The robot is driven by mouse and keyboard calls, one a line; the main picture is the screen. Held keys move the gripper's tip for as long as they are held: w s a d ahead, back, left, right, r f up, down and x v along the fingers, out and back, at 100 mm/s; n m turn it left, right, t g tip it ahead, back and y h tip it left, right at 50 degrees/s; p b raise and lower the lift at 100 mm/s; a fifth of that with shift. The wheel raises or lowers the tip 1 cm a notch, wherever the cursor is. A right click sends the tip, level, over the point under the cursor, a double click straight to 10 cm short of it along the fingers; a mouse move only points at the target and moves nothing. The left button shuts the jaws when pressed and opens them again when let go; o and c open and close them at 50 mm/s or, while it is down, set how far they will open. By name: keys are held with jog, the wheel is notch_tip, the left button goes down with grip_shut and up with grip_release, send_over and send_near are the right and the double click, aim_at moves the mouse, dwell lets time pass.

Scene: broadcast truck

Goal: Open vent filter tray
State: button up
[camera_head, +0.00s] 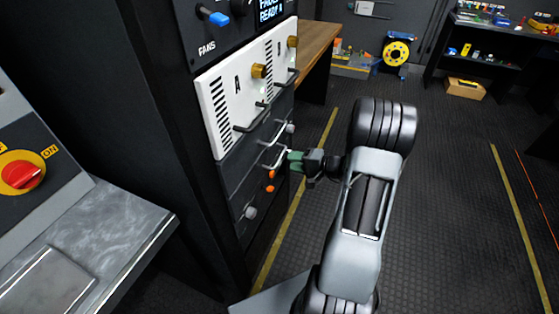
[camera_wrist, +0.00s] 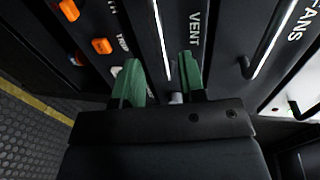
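The vent filter tray is the dark panel marked VENT (camera_wrist: 195,30) in the wrist view, with a bright bar handle (camera_wrist: 158,30) running along it. My gripper (camera_wrist: 160,82) has two green fingers, spread apart with a clear gap. The handle lies in line with that gap, and neither finger is seen pressing on it. In the head view my gripper (camera_head: 295,158) is at the front of the rack, close beside a pale handle (camera_head: 275,158) on the lower dark panels. The tray looks shut, flush with its neighbours. My gripper hides part of the panel front.
A FANS panel with its own handle (camera_wrist: 268,40) adjoins the tray. Orange knobs (camera_wrist: 101,46) are on the other side. White panels with handles (camera_head: 222,105) sit above. A metal desk (camera_head: 100,235) stands at left. The floor at right is clear.

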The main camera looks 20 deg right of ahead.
aim_at(279, 159)
jog(key=shift+x, duration=3.05)
grip_shut()
